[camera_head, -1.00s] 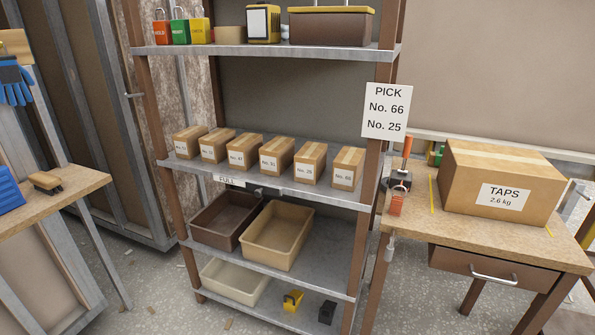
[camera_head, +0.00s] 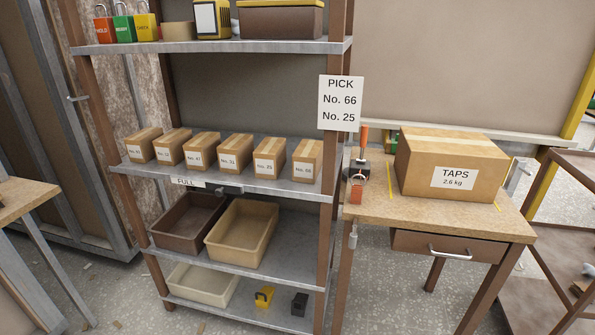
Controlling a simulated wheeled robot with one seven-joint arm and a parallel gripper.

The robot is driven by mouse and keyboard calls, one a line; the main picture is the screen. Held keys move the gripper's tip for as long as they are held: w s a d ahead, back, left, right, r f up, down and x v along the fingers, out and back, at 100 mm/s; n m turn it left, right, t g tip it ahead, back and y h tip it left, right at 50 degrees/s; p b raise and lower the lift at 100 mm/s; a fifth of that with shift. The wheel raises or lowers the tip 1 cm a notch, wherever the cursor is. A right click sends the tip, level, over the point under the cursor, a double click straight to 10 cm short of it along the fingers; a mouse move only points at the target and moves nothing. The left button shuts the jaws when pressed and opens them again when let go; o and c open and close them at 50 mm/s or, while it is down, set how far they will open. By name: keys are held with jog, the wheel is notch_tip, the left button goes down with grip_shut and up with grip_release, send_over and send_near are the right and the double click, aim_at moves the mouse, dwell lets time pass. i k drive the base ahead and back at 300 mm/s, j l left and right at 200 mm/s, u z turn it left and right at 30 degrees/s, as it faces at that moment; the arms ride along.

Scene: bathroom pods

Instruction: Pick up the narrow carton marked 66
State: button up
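A row of several narrow brown cartons stands on the middle shelf (camera_head: 225,183) of the rack. The rightmost carton (camera_head: 307,161) has a white label that seems to read No. 66, though the print is small. It stands upright close to the right post, beside a carton (camera_head: 269,157) whose label looks like No. 25. A white sign (camera_head: 341,103) on the right post reads PICK No. 66 No. 25. My gripper is not in view.
A workbench (camera_head: 380,208) to the right holds a large TAPS box (camera_head: 452,165) and an orange-handled tool (camera_head: 364,140). Another table (camera_head: 20,200) edges in at left. Floor shows in front of the rack.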

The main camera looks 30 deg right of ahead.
aim_at(307, 159)
jog(key=i+j, duration=0.4)
jog(key=i+j+z, duration=0.15)
jog(key=z, duration=0.15)
jog(key=i+j+z, duration=0.15)
jog(key=j+z, duration=0.5)
jog(key=i+z, duration=0.5)
